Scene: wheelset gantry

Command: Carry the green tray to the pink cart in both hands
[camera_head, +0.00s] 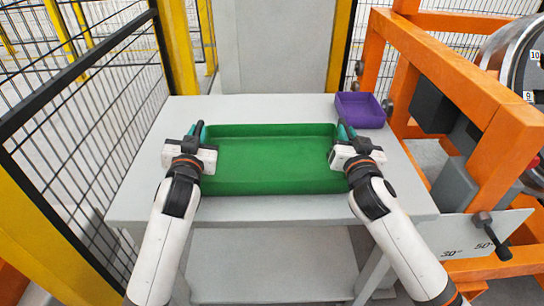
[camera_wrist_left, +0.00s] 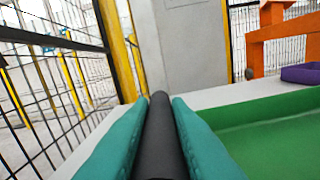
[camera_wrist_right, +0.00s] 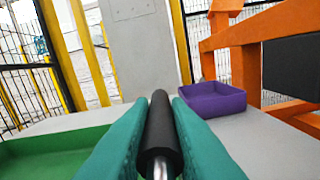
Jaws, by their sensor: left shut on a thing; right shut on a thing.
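The green tray (camera_head: 270,160) is on the grey table (camera_head: 150,170), level, in the head view. Its inside looks empty. My left gripper (camera_head: 196,135) is shut on a dark bar-like handle at the tray's left side; the handle (camera_wrist_left: 160,135) lies between the teal fingers in the left wrist view. My right gripper (camera_head: 345,135) is shut on the matching handle (camera_wrist_right: 160,130) at the right side. Whether the tray touches the table or is slightly above it I cannot tell. No pink cart shows in any view.
A purple bin (camera_head: 360,110) stands on the table's back right, close to the tray. An orange frame (camera_head: 465,100) with a metal wheel rises at the right. Black mesh fencing (camera_head: 85,120) runs along the left. A grey column (camera_head: 275,45) stands behind the table.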

